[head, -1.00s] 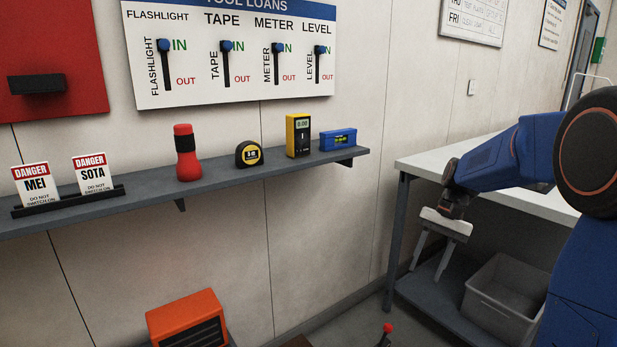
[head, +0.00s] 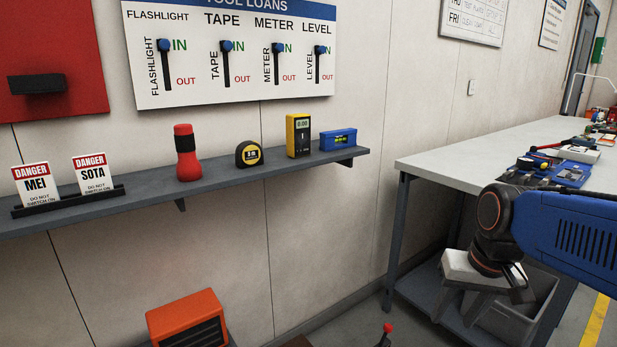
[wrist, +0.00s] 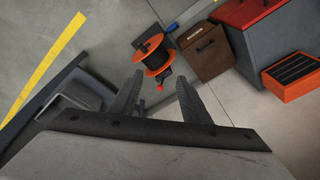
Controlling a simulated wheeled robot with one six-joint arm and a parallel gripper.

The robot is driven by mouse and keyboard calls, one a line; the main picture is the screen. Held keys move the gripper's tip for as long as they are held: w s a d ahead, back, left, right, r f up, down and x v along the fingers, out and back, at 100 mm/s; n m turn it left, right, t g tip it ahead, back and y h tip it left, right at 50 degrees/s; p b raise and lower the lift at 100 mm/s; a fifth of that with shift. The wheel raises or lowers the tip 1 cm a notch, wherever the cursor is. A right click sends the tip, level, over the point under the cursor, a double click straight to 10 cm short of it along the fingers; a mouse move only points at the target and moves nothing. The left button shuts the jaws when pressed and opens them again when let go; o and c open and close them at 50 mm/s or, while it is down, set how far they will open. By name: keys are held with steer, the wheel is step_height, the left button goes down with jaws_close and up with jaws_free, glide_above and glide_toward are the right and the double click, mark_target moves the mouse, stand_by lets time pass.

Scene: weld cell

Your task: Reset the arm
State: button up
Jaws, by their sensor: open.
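My gripper (head: 456,310) hangs at the right of the head view, in front of the workbench's lower shelf and the grey bin. Its two fingers are spread and point down. Nothing is between them. In the wrist view the gripper (wrist: 158,85) also shows open and empty, with bare floor and an orange cable reel (wrist: 155,58) beyond the fingertips. The arm is bent, with its blue link coming in from the right edge.
The workbench (head: 440,155) carries tools at right. A grey bin (head: 545,290) sits on its lower shelf. The wall shelf (head: 235,180) holds a flashlight (head: 187,155), tape (head: 249,154), meter (head: 298,136) and level (head: 338,140). An orange heater (head: 188,320) stands below.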

steer(key=s+f+n+t, duration=0.2)
steer(key=s, duration=0.6)
steer(key=shift+f+t+h, duration=0.25)
steer(key=shift+t+h, duration=0.05)
steer(key=shift+h, duration=0.1)
steer(key=shift+d, duration=0.1)
stand_by(1.4)
